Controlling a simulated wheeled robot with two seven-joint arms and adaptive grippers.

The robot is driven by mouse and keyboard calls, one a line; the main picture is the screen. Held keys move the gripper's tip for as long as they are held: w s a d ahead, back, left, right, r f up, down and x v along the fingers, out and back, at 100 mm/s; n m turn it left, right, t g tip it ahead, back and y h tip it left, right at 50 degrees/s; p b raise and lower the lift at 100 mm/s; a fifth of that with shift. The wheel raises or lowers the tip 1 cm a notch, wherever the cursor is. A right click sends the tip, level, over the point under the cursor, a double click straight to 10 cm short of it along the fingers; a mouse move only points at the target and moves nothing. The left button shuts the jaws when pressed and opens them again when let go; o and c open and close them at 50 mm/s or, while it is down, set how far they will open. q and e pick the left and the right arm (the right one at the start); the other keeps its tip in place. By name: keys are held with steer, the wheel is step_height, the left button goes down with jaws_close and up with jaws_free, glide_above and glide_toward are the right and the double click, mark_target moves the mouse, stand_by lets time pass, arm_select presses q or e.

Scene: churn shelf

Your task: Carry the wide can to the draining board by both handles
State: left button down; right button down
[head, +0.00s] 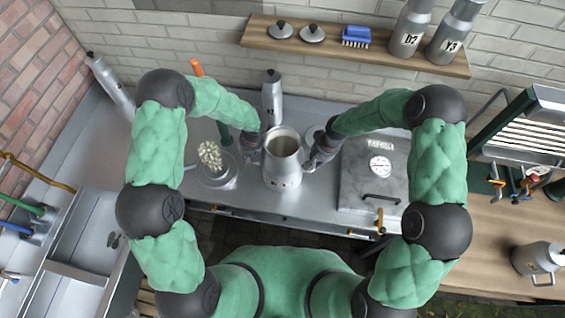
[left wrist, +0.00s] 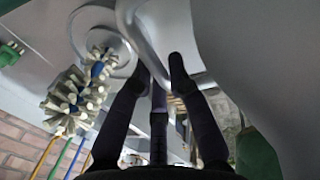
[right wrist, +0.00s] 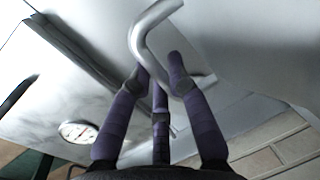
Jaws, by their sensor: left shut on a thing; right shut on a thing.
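The wide can (head: 284,172) is a grey metal can with an open top, upright at the middle of the steel counter. I cannot tell whether its base touches the counter. My left gripper (head: 256,153) is shut on the can's left handle, which shows as a curved bar in the left wrist view (left wrist: 124,22). My right gripper (head: 317,155) is shut on the right handle, a bent bar in the right wrist view (right wrist: 142,38). The can's wall fills much of both wrist views. I cannot clearly pick out the draining board; a steel sink (head: 82,240) is at the left.
A brush with pale bristles (head: 211,155) stands close left of the can. A slim bottle (head: 272,95) stands behind it. A grey lidded unit with a dial (head: 358,180) is close right. A wooden shelf (head: 350,52) hangs behind. Another can (head: 536,258) stands far right.

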arm_select(q)
steer(key=shift+r, duration=0.15)
arm_select(e)
steer(key=shift+w+r, duration=0.1)
steer(key=shift+r, duration=0.05)
